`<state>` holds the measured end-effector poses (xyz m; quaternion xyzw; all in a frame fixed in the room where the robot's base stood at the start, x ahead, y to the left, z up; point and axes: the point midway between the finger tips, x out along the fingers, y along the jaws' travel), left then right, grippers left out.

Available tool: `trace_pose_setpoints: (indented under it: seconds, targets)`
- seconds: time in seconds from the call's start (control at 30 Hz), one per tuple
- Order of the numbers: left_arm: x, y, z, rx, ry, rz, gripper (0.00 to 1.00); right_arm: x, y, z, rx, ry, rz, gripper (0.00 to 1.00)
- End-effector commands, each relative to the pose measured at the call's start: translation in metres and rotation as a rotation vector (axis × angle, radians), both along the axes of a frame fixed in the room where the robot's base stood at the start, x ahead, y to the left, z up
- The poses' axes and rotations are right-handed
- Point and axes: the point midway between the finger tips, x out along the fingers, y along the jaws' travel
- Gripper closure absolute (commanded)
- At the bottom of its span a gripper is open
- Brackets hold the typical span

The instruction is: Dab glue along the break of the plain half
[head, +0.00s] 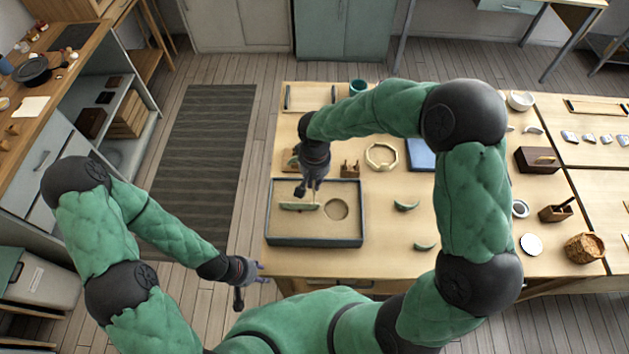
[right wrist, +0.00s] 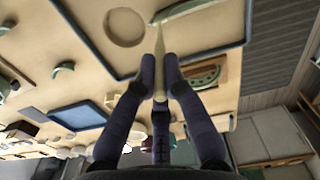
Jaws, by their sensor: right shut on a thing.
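A green curved half (head: 299,206) lies in the sand of a dark-rimmed tray (head: 315,242), left of a round hollow; the right wrist view shows part of it (right wrist: 182,9) at the top edge. My right gripper (head: 307,188) is above this half, pointing down. In the right wrist view my right gripper (right wrist: 160,72) is shut on a pale tapered stick (right wrist: 160,45), its tip at or very near the half; contact is unclear. Whether glue is on the break is too small to tell. My left gripper (head: 252,283) is empty, fingers apart, left of the table's front corner.
Other green pieces (head: 406,206) (head: 424,246) lie on the table right of the tray. Behind the tray are a small wooden stand (head: 350,170), a pale ring (head: 381,156) and a blue mat (head: 421,155). A lidded box (head: 537,160) and basket (head: 584,248) stand at the right.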

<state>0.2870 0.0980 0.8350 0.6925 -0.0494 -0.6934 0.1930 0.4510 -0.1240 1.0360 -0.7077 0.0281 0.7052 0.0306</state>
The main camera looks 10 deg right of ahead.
Motion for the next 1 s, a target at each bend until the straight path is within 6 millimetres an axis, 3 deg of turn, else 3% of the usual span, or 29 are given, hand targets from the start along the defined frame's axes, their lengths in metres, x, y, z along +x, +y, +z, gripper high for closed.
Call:
trace_pose_setpoints:
  seconds: [1.0]
  targets:
    - [0.000,0.000,-0.001,0.000,0.000,0.000,0.60,0.007,0.023,0.004,0.000,0.000,0.000,1.00]
